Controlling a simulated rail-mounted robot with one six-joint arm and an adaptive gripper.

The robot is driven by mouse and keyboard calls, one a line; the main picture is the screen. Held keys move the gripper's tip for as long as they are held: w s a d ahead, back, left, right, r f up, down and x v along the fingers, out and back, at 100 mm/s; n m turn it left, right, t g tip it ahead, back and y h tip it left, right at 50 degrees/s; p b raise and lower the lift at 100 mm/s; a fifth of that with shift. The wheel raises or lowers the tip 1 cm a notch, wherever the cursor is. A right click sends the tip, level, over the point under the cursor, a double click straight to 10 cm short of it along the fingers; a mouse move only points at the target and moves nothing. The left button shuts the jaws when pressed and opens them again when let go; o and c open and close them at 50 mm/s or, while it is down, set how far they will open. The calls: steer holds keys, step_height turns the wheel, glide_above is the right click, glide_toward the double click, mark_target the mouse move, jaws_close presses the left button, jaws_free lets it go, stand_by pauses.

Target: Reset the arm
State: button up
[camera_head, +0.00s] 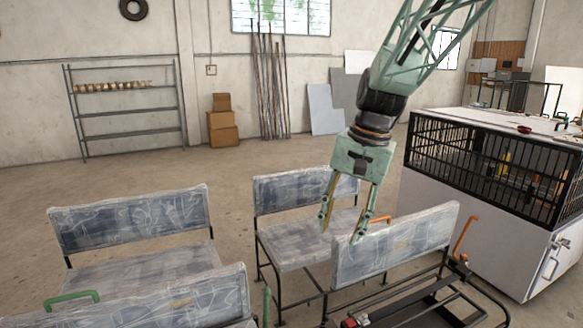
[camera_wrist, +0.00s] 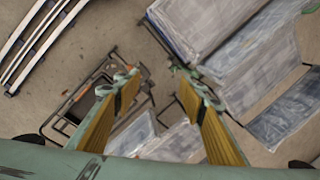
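My arm (camera_head: 385,85) comes down from the top right in the head view. My gripper (camera_head: 340,230) hangs with its fingers pointing down, between the backrests of the two right-hand seats. In the wrist view my gripper (camera_wrist: 152,80) shows two fingers with yellow inner pads, set wide apart. It is open, and nothing shows between the fingertips except floor further off.
Plastic-covered seats stand close below, including a right front seat (camera_head: 395,248), a rear seat (camera_head: 300,190) and a left seat (camera_head: 130,225). A white cabinet with a black cage (camera_head: 490,165) stands right. A shelf (camera_head: 125,110) and boxes (camera_head: 222,120) line the back wall. Open floor lies between.

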steer(key=s+d+r+n+t, duration=0.1)
steer(key=s+d+r, duration=0.15)
steer(key=s, duration=0.45)
steer(key=s+d+r+n+h, duration=0.1)
steer(key=s+r, duration=0.2)
steer(key=s, duration=0.4)
steer(key=s+d+r+n+t, duration=0.1)
steer(key=s+d+r, duration=0.15)
steer(key=s, duration=0.35)
steer(key=s+d+n+t+h, duration=0.1)
steer(key=s+d+n, duration=0.1)
steer(key=s, duration=1.6)
steer(key=shift+s+d+f, duration=0.3)
steer(key=shift+d, duration=0.15)
